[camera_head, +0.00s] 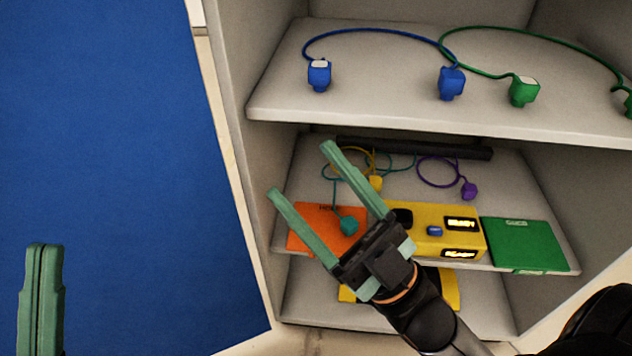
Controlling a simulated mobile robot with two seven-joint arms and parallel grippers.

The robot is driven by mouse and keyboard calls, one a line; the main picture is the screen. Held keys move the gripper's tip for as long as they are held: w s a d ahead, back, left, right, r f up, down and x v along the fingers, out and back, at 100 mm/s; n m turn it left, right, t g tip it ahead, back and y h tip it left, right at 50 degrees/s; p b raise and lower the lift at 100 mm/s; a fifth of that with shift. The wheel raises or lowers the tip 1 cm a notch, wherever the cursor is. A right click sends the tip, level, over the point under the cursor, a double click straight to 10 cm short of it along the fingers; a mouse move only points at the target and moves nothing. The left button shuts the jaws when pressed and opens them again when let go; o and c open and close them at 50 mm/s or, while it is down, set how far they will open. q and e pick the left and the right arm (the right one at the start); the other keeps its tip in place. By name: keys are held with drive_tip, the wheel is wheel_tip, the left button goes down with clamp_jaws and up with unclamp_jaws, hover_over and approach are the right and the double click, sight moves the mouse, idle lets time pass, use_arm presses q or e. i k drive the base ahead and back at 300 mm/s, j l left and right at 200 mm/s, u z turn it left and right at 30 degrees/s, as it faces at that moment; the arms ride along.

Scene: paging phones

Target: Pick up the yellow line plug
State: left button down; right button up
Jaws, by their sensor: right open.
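The yellow line plug (376,183) is on the middle shelf, behind the yellow device. Its thin yellow cord (345,153) loops to the left, partly behind a finger of my right gripper. My right gripper (301,170) is open and empty, its two green fingers spread in front of the middle shelf. The yellow plug is just right of its right-hand finger, outside the jaws in this view.
A teal plug (348,225) lies over an orange mat (308,217), close to the right gripper. A yellow device (468,213), purple plug (469,191) and green mat (525,243) share this shelf. The upper shelf (390,115) holds blue and green plugs.

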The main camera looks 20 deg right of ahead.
sight(375, 180)
drive_tip(key=z, duration=1.7)
